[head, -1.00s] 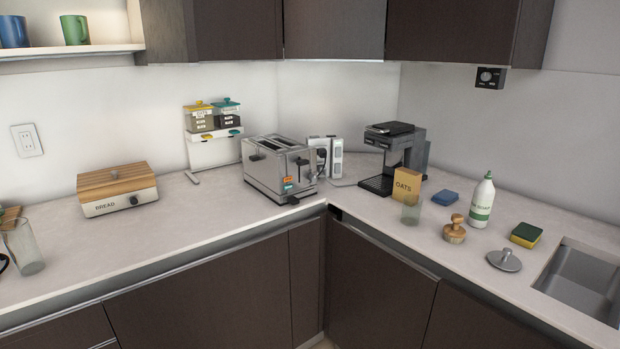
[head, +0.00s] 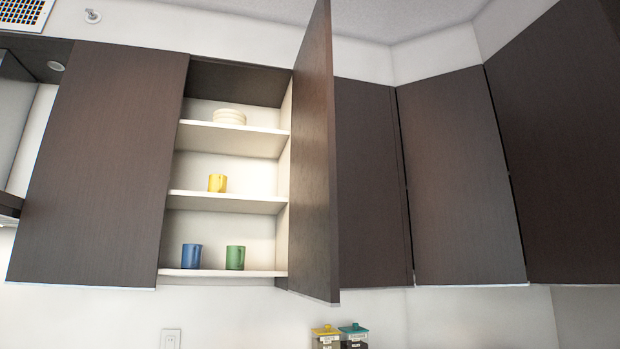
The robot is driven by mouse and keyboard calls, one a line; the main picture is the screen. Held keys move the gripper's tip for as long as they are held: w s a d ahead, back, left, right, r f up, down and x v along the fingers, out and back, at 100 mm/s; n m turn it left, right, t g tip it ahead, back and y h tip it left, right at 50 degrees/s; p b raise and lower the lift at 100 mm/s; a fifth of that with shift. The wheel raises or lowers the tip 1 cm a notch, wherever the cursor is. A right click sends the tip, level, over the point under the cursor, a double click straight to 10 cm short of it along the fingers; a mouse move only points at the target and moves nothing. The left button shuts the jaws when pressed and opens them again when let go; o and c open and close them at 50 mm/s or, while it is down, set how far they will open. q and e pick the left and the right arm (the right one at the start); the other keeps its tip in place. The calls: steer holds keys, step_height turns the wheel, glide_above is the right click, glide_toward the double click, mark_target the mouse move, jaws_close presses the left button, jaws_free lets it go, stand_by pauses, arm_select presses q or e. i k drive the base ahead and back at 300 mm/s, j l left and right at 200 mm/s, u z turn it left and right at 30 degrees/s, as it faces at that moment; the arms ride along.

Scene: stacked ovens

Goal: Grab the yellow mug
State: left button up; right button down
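The yellow mug (head: 217,183) stands upright on the middle shelf (head: 250,203) of an open wall cabinet. It is alone on that shelf, left of the middle. The cabinet door (head: 318,160) is swung open on the right side of the opening. Neither of my grippers shows in the head view.
A blue mug (head: 191,256) and a green mug (head: 235,257) stand on the bottom shelf. Stacked white dishes (head: 229,117) sit on the upper shelf. Closed cabinets (head: 108,165) flank the opening. Canisters (head: 326,337) show at the bottom edge.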

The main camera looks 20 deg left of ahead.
mark_target(217, 183)
steer(key=i+l+u, duration=0.15)
steer(key=u, duration=0.3)
steer(key=i+l+u, duration=0.1)
steer(key=l+u, duration=0.15)
steer(key=u, duration=0.25)
steer(key=l+u, duration=0.25)
steer(key=u, duration=0.2)
steer(key=i+l+u, duration=0.15)
steer(key=l, duration=0.65)
steer(key=l+u, duration=0.15)
steer(key=l, duration=0.65)
